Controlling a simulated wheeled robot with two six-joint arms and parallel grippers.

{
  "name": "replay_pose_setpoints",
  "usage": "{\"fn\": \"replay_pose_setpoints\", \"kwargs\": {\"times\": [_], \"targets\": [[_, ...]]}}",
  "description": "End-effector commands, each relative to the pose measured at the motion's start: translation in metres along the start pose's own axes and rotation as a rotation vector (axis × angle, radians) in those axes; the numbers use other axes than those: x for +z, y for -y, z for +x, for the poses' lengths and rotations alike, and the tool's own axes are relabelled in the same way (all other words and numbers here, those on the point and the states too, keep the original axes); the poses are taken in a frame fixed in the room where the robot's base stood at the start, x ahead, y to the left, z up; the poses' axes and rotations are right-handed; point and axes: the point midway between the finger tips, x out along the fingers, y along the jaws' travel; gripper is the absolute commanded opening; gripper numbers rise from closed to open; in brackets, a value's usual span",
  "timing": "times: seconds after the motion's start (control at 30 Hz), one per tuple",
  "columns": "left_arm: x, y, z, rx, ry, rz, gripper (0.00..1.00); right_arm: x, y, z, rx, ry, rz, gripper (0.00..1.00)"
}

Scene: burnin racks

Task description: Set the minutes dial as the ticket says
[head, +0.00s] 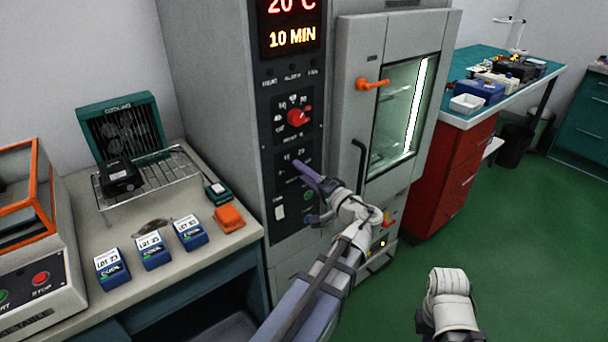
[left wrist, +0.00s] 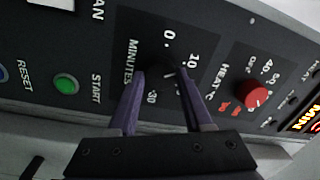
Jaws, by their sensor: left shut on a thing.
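The minutes dial (left wrist: 162,84) is a dark knob on the oven's black panel, with MINUTES and numbers printed around it in the left wrist view. My left gripper (left wrist: 160,76) is shut on it, one purple finger on each side. The fingers hide part of the knob and some numbers. In the head view my left gripper (head: 303,191) is at the lower part of the panel, and the dial is hard to make out. The lit display (head: 292,38) reads 20 °C and 10 MIN. No readable ticket shows.
A red heat dial (head: 298,117) sits above the minutes dial; a green START button (left wrist: 67,84) is also close by. The oven door (head: 395,100) with its orange latch (head: 372,84) is shut. Blue lot boxes (head: 152,250) and a wire rack (head: 150,178) stand on the left bench.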

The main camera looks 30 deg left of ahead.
Motion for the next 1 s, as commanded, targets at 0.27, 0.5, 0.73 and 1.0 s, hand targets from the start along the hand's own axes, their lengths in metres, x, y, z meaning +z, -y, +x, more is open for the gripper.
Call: {"fn": "replay_pose_setpoints", "kwargs": {"times": [0.27,0.5,0.73,1.0], "targets": [[0.0011,-0.0004,0.0002,-0.004,-0.019,0.260,0.00,-0.0001,0.0002,0.0025,0.000,0.000,0.000,0.00],[0.0015,-0.0003,0.0003,-0.008,-0.036,0.488,0.00,-0.0002,0.0003,0.0032,0.000,0.000,0.000,0.00],[0.0020,0.0000,0.0004,-0.011,-0.050,0.697,0.00,-0.0002,0.0003,0.0030,0.000,0.000,0.000,0.00],[0.0021,0.0000,0.0004,-0.014,-0.066,0.898,0.00,-0.0001,0.0002,0.0023,0.000,0.000,0.000,0.00]]}}
